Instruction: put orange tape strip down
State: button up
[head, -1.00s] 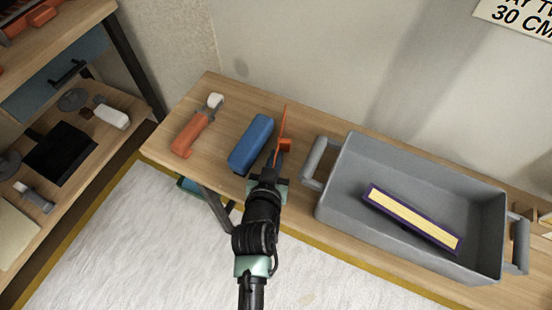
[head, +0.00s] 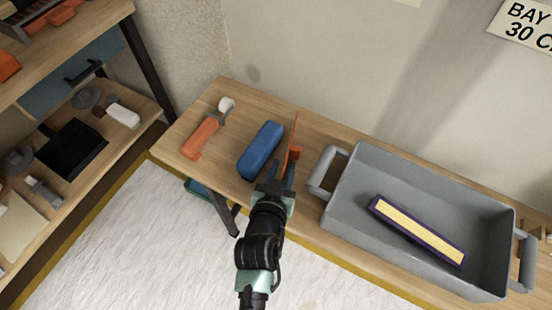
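The orange tape strip (head: 293,138) is a thin orange piece over the wooden bench, just right of the blue block (head: 260,150). A small orange part juts from its right side. My gripper (head: 278,173) is at the near end of the strip. Its dark fingers look spread apart, with the strip close to the right finger. I cannot tell whether the finger still touches it. The strip's lower end is partly hidden by the gripper.
A grey bin (head: 350,215) with side handles stands to the right, holding a purple-edged yellow strip (head: 417,231). An orange-handled tool (head: 204,136) lies at the bench's left. A shelf unit (head: 75,185) stands far left. Bare bench (head: 315,140) shows between strip and bin.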

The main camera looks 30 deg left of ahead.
jog(key=p+v, duration=0.2)
jog(key=v, duration=0.8)
jog(key=shift+s+d+r, duration=0.1)
jog(key=shift+s, duration=0.1)
